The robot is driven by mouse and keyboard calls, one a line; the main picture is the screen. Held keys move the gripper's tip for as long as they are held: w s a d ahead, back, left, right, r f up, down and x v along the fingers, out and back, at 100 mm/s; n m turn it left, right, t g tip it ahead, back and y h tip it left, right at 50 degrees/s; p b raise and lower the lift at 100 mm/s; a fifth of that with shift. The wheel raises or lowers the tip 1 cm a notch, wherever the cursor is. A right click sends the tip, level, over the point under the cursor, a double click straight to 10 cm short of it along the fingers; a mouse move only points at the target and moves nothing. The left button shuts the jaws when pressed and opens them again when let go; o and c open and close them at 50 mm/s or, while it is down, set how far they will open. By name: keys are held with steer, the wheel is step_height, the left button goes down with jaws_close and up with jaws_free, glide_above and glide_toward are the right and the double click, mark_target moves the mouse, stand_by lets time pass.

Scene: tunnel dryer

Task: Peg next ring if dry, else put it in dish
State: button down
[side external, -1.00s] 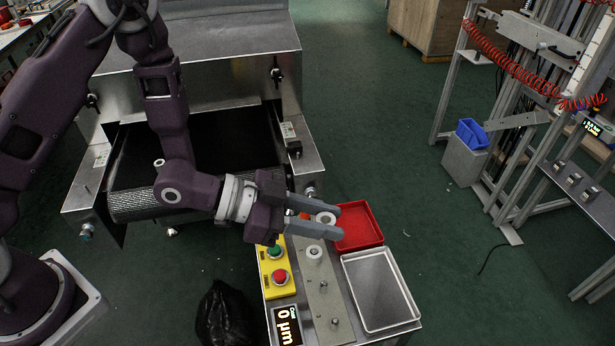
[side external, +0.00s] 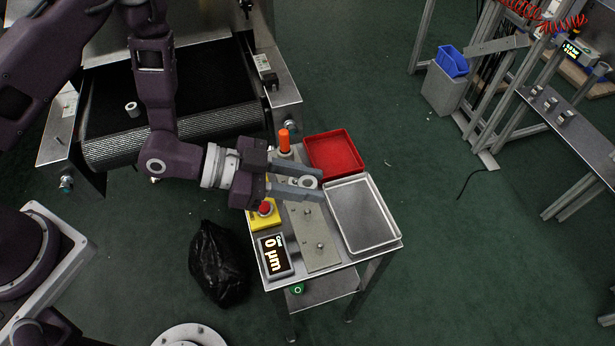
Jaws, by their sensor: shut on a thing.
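My gripper (side external: 309,184) is shut on a pale ring (side external: 309,182), held between its two grey fingers. It is over the far end of the grey peg plate (side external: 317,228), by the near left corner of the red dish (side external: 334,157). Two bare pegs (side external: 320,245) show on the plate. The plate's far end is hidden by the fingers. The red dish looks empty. Another pale ring (side external: 132,109) lies on the black dryer belt (side external: 185,110). A gauge display (side external: 273,254) reads 0 µm. I cannot tell whether the held ring is dry.
An empty metal tray (side external: 396,243) sits right of the plate. A yellow box with a red button (side external: 265,208) and an orange beacon (side external: 284,141) stand near my gripper. A black bag (side external: 217,262) lies on the floor. A blue bin (side external: 452,61) is farther right.

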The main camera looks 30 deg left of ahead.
mark_target(306, 210)
steer(key=shift+f, duration=2.6)
steer(key=shift+f, duration=2.3)
steer(key=c, duration=1)
jaws_free()
steer(key=shift+a, duration=0.1)
steer(key=v, duration=0.7)
